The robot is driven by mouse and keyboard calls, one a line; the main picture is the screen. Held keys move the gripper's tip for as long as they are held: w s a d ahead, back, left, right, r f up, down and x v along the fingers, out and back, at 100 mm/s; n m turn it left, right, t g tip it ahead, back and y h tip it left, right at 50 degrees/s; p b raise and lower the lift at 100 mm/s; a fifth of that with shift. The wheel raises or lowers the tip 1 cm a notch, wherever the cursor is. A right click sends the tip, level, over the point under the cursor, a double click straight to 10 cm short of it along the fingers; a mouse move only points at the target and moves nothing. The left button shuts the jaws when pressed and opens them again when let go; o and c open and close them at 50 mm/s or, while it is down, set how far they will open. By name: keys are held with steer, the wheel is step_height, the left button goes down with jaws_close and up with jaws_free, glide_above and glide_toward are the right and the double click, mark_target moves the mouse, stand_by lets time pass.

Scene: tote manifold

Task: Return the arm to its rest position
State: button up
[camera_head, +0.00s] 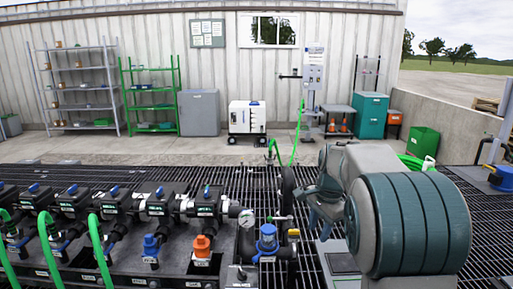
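My arm (410,220) fills the right of the head view, close to the camera. Its large banded teal and grey part hides what lies behind it. A narrower teal and grey part extends left from it, over the dark grating. My gripper (322,215) appears to be at this left end, near the blue-capped valve. Its fingers cannot be made out clearly, so I cannot tell whether it is open or shut. No held object can be made out.
A manifold (124,205) with blue-handled valves, an orange coupling (202,246) and green hoses (97,240) stands at left. Beyond the grating (240,180), concrete floor (180,149) is clear before a white cabinet (247,118).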

steer(key=s+a+f+n+t, duration=0.1)
steer(key=s+n, duration=0.5)
steer(key=s, duration=0.7)
steer(key=s+f+n+t+h, duration=0.1)
steer(key=s+n, duration=0.5)
steer(key=s, duration=0.8)
steer(key=shift+s+a+f, duration=0.25)
steer(key=shift+a, duration=0.15)
